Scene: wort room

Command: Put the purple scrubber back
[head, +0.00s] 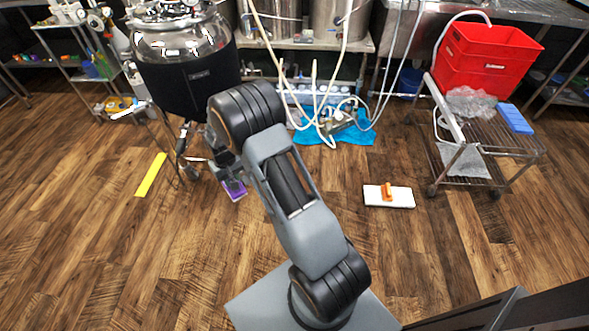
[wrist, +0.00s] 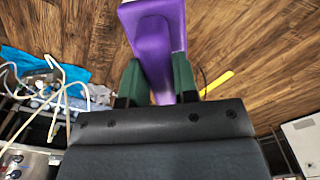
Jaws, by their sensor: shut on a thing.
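The purple scrubber (wrist: 156,42) is held between the two green-padded fingers of my gripper (wrist: 157,84) in the wrist view. Its purple handle runs down between the fingers and its wider end points away from them. In the head view the purple scrubber (head: 235,190) shows small below my gripper (head: 225,172), above the wood floor. My gripper is shut on it. My arm hides part of the gripper in the head view. I cannot tell which place is the scrubber's own.
A wheeled wire cart (head: 470,135) holds a red bin (head: 485,62) and a blue block (head: 514,119). A white board with an orange handle (head: 388,196) lies on the floor. A yellow strip (head: 151,174), a black-jacketed kettle (head: 190,85) and hoses over a blue cloth (head: 350,136) are near. Front floor is clear.

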